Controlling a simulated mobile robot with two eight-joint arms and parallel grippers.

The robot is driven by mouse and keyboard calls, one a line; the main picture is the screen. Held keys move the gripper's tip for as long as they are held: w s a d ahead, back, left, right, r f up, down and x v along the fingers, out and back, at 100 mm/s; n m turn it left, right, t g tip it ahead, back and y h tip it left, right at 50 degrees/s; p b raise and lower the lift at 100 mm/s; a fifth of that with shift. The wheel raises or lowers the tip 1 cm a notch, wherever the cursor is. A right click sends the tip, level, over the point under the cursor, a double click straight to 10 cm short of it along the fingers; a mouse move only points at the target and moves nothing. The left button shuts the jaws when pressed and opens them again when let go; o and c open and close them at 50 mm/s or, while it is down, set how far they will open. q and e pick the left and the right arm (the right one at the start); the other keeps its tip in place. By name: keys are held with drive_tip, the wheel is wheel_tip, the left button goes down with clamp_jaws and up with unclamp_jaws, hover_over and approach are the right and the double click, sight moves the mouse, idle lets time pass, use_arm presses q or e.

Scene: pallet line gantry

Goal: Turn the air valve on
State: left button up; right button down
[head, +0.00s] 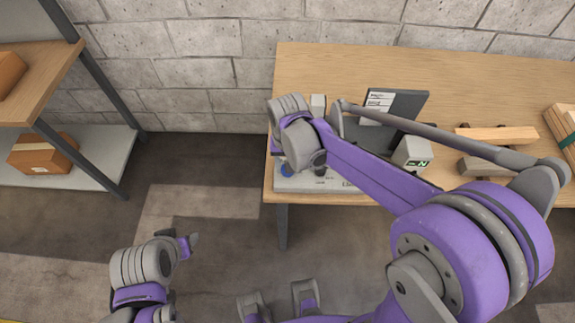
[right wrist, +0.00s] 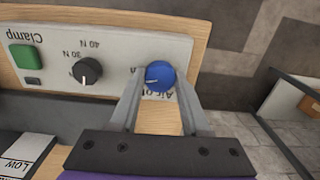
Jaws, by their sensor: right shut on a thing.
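The air valve is a round blue knob (right wrist: 160,76) with a pale pointer line, on the front of a light grey panel (right wrist: 115,55). The pointer line runs towards the left in the right wrist view. Upside-down lettering beside the knob is partly covered. My right gripper (right wrist: 159,90) is shut on the knob, one finger on each side. In the head view the blue knob (head: 285,171) shows small at the bench's front left, below my right wrist, which hides most of the grip. My left arm's end (head: 185,245) is low at the left, away from the bench; its jaws are unclear.
The panel also carries a black clamp dial (right wrist: 88,71) and a green button (right wrist: 24,57). On the wooden bench (head: 330,62) stand a dark screen (head: 405,103), a small grey box (head: 413,152) and wood pieces (head: 497,134). A shelf with cartons (head: 42,155) stands left, with open floor between.

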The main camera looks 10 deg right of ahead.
drive_tip(key=shift+m, duration=1.2)
drive_tip(key=shift+c, duration=1.9)
unclamp_jaws()
wheel_tip(320, 180, up, 11)
drive_tip(key=shift+p, duration=0.4)
drive_tip(key=shift+f, duration=0.1)
